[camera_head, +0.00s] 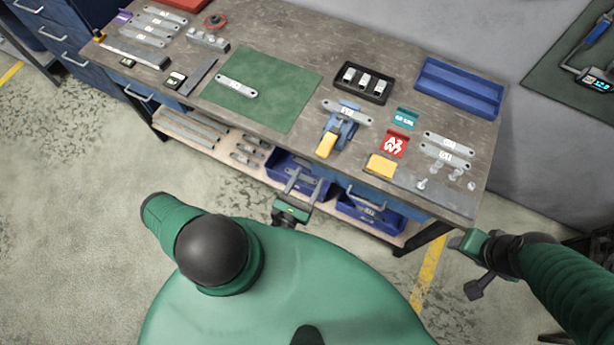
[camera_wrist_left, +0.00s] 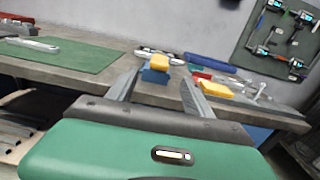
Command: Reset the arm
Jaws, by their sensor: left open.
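My left gripper (camera_head: 307,182) is open and empty, in front of the workbench (camera_head: 310,55) and below its top in the head view. In the left wrist view its two fingers (camera_wrist_left: 158,82) stand apart with nothing between them, pointing toward the bench. My right gripper (camera_head: 477,272) is at the lower right of the head view, off the bench's right front corner. Its fingers are too small and turned away to tell whether they are open. A galvanized bracket (camera_head: 236,86) lies on the green mat (camera_head: 275,85).
On the bench are a blue fixture with a yellow handle (camera_head: 326,145), a black tray (camera_head: 378,76), a blue tray (camera_head: 430,78), a red card (camera_head: 394,143) and several brackets. A lower shelf holds blue bins (camera_head: 368,212). The floor at left is clear.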

